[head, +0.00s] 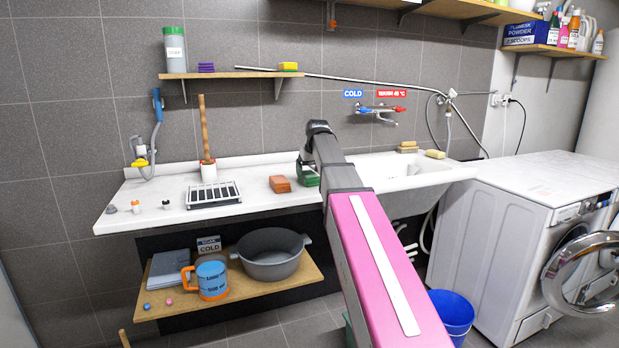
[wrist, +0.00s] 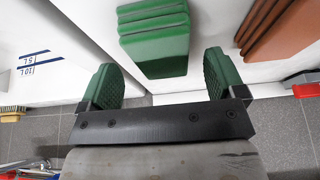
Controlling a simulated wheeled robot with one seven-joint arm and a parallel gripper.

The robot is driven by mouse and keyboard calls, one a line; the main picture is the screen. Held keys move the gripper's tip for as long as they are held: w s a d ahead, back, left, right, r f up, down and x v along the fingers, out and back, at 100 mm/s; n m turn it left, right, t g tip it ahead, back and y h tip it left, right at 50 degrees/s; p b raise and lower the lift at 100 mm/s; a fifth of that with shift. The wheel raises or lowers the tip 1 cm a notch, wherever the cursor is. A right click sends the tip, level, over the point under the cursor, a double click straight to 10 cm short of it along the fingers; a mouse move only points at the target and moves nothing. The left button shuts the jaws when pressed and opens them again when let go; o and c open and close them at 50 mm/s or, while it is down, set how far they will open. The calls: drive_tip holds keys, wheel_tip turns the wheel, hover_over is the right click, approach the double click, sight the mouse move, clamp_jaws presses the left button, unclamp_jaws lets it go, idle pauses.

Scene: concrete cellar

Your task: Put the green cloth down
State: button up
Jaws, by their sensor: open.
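The green cloth (head: 308,179) is a folded block on the white counter, at the counter's right part near the sink. In the wrist view the green cloth (wrist: 155,42) lies just ahead of my gripper, with its near end about level with the fingertips. My gripper (head: 306,163) is at the cloth in the head view and hides part of it. In the wrist view my gripper (wrist: 164,75) is open, with green-padded fingers apart and a gap on each side of the cloth.
A folded brown-orange cloth (head: 280,184) lies close by on the left. The sink (head: 405,170) is to the right. A shelf (head: 225,75) hangs above.

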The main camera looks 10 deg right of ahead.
drive_tip(key=v, duration=0.8)
drive_tip(key=shift+r, duration=0.25)
